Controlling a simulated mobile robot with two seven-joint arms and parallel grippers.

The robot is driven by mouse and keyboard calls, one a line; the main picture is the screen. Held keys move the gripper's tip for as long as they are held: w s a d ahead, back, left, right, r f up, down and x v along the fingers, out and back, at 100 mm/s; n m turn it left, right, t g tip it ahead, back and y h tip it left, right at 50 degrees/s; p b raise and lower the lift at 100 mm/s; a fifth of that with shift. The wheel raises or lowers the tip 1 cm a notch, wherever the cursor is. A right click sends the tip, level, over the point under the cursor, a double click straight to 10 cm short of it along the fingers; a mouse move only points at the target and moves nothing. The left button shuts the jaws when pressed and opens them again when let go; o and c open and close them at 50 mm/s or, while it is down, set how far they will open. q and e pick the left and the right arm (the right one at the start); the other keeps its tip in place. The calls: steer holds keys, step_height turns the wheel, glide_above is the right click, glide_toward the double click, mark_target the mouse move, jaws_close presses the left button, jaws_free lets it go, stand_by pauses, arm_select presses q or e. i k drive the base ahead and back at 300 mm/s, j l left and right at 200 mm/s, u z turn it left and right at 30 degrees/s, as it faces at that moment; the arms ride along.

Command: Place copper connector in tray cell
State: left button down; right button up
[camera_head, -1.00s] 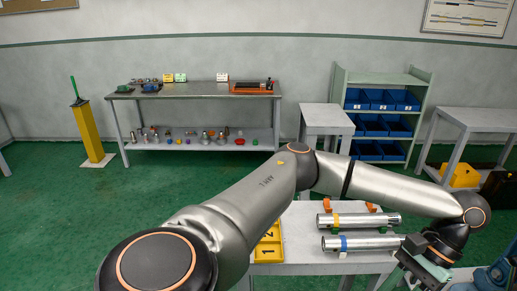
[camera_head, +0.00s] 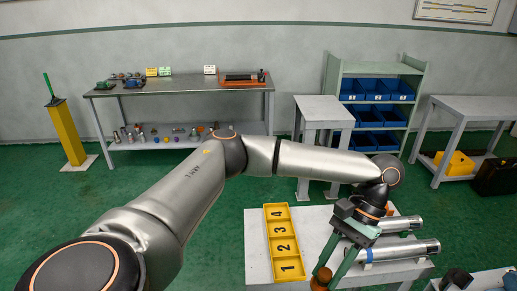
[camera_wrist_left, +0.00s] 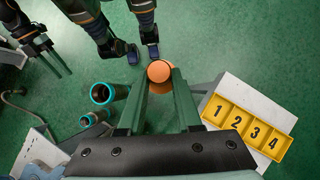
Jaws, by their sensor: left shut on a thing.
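The copper connector (camera_head: 320,279) is a small orange-brown piece at the bottom of the head view. It shows as a round orange disc in the left wrist view (camera_wrist_left: 158,71). My left gripper (camera_head: 324,268) is shut on it, with green fingers pointing down. The yellow tray (camera_head: 283,245) lies on a white table, its cells numbered 1 to 4, with 1 nearest. The connector is held to the right of cell 1, outside the tray. The tray also shows in the left wrist view (camera_wrist_left: 247,129). The cells look empty.
Two silver pipes (camera_head: 402,250) lie across the table's right side, partly behind my left wrist. The white table's left part (camera_head: 257,225) is bare beside the tray. A dark two-pronged part shows at the wrist view's upper left; I cannot tell whether it is my right gripper.

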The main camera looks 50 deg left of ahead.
mark_target(277, 213)
steer(key=i+j+u, duration=0.55)
steer(key=i+j, duration=0.15)
